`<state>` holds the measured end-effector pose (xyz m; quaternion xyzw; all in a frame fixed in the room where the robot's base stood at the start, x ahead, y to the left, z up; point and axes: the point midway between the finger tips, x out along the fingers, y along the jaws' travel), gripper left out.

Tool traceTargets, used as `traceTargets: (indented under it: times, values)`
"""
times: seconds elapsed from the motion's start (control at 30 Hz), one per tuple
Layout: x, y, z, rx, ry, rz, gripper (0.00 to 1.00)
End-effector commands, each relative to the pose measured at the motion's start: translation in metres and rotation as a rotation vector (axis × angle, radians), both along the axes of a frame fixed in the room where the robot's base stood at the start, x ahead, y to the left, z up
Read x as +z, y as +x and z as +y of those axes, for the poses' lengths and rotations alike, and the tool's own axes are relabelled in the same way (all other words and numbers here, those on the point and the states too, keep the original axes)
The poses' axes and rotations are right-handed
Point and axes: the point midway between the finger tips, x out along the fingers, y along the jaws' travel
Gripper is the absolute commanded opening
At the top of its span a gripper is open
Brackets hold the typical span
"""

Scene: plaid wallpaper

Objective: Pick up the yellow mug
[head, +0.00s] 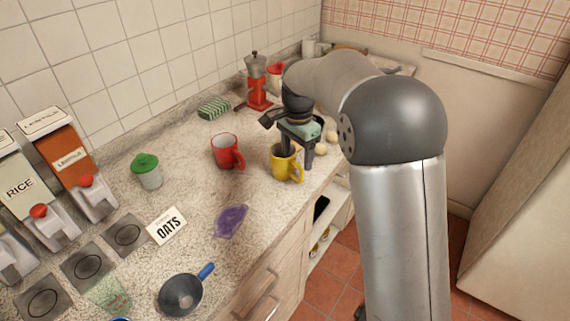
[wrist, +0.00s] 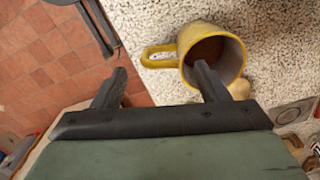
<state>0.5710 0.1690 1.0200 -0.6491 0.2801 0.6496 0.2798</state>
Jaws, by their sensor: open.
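The yellow mug (head: 287,164) stands upright near the counter's front edge, its handle toward the right in the head view. In the wrist view the mug (wrist: 236,62) shows from above, its handle pointing left and its inside visible. My gripper (head: 298,156) is over the mug, fingers pointing down. In the wrist view my gripper (wrist: 158,85) is open, with one finger over the mug's opening and the other outside, beyond the handle. The handle lies between the two fingers. Whether a finger touches the mug cannot be told.
A red mug (head: 227,152) stands left of the yellow mug. A purple item (head: 231,221) lies nearer on the counter. A red moka pot (head: 258,84) and a striped sponge (head: 214,108) are behind. Small pale round items (head: 321,149) sit just right of the gripper. The floor drops off beyond the counter edge.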

Motion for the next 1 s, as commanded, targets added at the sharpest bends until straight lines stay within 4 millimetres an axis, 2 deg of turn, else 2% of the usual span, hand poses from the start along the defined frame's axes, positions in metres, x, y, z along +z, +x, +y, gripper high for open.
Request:
traceTargets:
  times: [0.1,0.27,0.57,0.87,1.0]
  values:
    - [-0.012,0.000,0.000,0.000,0.000,0.001,0.68]
    - [-0.022,-0.001,-0.001,0.000,-0.001,0.002,0.68]
    - [-0.063,-0.001,-0.004,0.000,-0.001,0.002,0.68]
    - [-0.068,-0.001,-0.004,0.000,0.001,-0.001,0.68]
    - [-0.067,-0.001,-0.004,0.000,0.000,0.000,0.29]
